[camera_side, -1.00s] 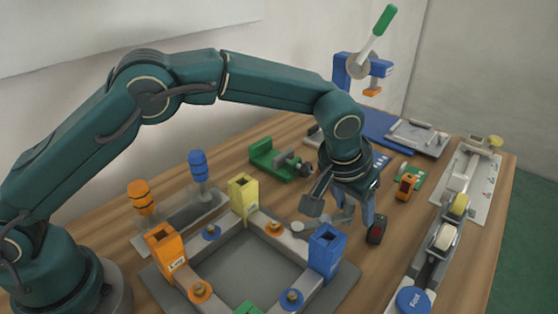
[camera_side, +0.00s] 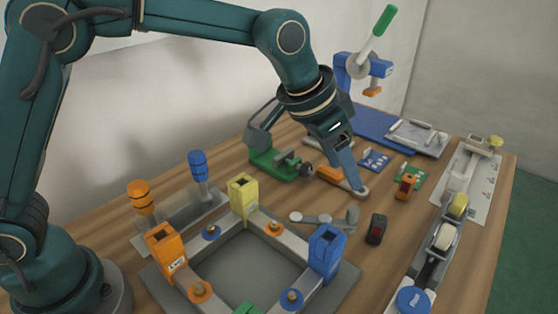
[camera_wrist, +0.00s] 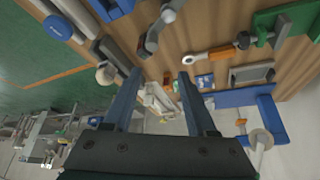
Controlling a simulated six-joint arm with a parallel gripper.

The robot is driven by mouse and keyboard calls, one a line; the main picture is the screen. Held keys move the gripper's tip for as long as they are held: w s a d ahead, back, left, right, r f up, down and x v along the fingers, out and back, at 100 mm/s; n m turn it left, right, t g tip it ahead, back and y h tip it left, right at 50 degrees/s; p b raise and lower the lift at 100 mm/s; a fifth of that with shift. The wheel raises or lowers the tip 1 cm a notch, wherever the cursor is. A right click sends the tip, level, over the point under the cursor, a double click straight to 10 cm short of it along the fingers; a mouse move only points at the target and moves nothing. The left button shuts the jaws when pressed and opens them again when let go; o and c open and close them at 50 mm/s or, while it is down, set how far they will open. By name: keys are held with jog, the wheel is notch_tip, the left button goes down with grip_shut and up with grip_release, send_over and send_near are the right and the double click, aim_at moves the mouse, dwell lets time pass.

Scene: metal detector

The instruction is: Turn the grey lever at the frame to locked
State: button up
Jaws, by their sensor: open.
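The grey lever (camera_side: 322,219) lies at the right side of the square frame (camera_side: 268,219), beside the blue corner post. It runs from a pale round end to a raised grey block at its right end. Its grey arm also shows at the top of the wrist view (camera_wrist: 154,32). My gripper (camera_side: 357,186) is tilted above the table behind the lever, apart from it. In the wrist view my gripper (camera_wrist: 160,74) is open with nothing between its two fingers.
An orange-handled wrench (camera_wrist: 212,53) lies beyond the lever, partly behind my gripper in the side view. A dark red-and-black device (camera_side: 376,229) stands right of the lever. A green vise (camera_side: 270,163) and a blue press (camera_side: 352,72) stand farther back. A conveyor (camera_side: 437,250) runs along the right.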

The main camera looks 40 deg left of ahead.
jog(key=s+a+r+n+t+y, duration=0.1)
jog(key=s+a+r+n+t, duration=0.15)
jog(key=s+a+r, duration=0.65)
jog(key=s+a+f+n, duration=0.1)
jog(key=s+a+f, duration=0.1)
jog(key=s, duration=0.3)
jog(key=s+a+f+n+y, duration=0.1)
jog(key=s+a+f, duration=0.2)
jog(key=s+a, duration=0.1)
jog(key=shift+s+a+f+g, duration=0.15)
jog(key=shift+s+a+g, duration=0.1)
jog(key=shift+s+g, duration=0.25)
jog(key=shift+n, duration=0.35)
